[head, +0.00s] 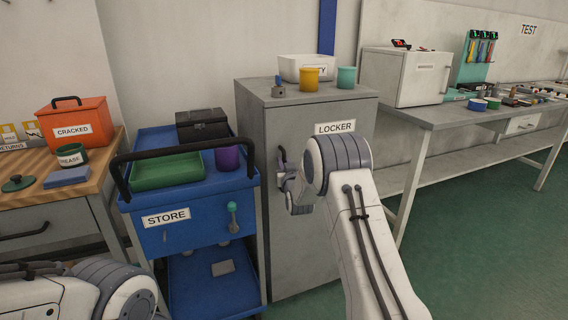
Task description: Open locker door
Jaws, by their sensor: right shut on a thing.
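The grey locker (325,245) stands in the middle of the head view, with a LOCKER label (335,128) near its top. Its door looks shut, flush with the body. The dark door handle (281,158) is at the door's left edge. My right gripper (284,174) is at this handle and shut on it; my wrist hides part of the gripper and of the door. Only a part of my left arm shows at the bottom left; its gripper is out of view.
A blue STORE cart (185,240) stands close to the locker's left, near my right gripper. A workbench (440,115) is at the right. Green floor (470,250) is clear at right.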

